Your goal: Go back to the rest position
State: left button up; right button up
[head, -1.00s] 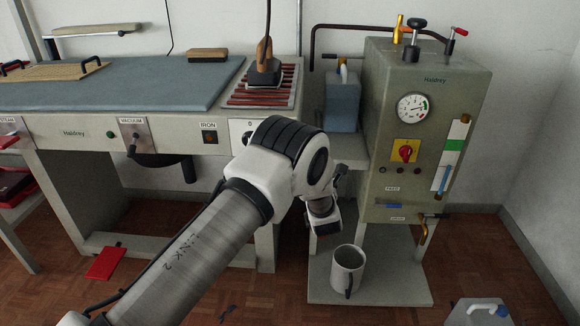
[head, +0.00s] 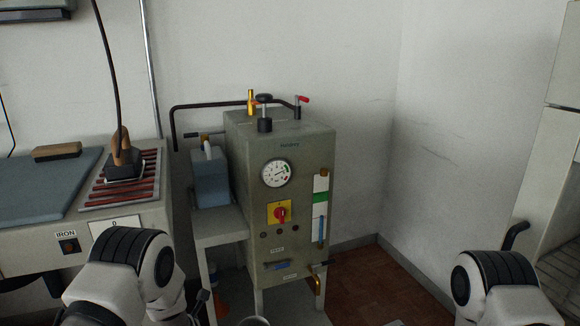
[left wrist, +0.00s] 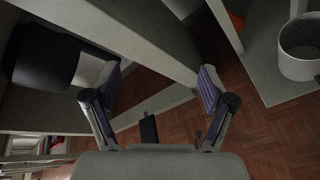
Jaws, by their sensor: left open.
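The grey boiler cabinet (head: 285,205) with its gauge stands ahead, beside a blue container (head: 211,178). The ironing table (head: 40,245) with an iron (head: 124,163) is at left. Floor right of the cabinet is clear.

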pick_arm(q)
jog(key=s+d+f+m+g+h, duration=0.1)
jog(key=s+f+m+g+h, duration=0.15)
jog(key=s+f+m, duration=0.6)
jog(key=s+d+f+m+g+h, duration=0.1)
jog(key=s+d+f+m+g, duration=0.15)
jog(key=s, duration=1.05)
jog(key=s+d+m+g+h, duration=0.2)
jog(key=s+m+g, duration=0.1)
jog(key=s+m, duration=0.7)
jog(key=s+d+m+g+h, duration=0.2)
jog(key=s+m+g, duration=0.2)
jog(key=s+m, duration=0.6)
notch_tip(320, 180, up, 20)
jog(key=m+p, duration=0.1)
jog(key=p, duration=1.9)
jog(key=shift+d+y, duration=0.15)
jog(key=shift+y, duration=0.2)
pick_arm(e)
notch_tip(320, 180, up, 21)
jog(key=s, duration=0.2)
jog(key=shift+g, duration=0.3)
pick_arm(q)
jog(key=shift+s, duration=0.15)
jog(key=shift+c, duration=0.3)
pick_arm(e)
jog(key=shift+a, duration=0.1)
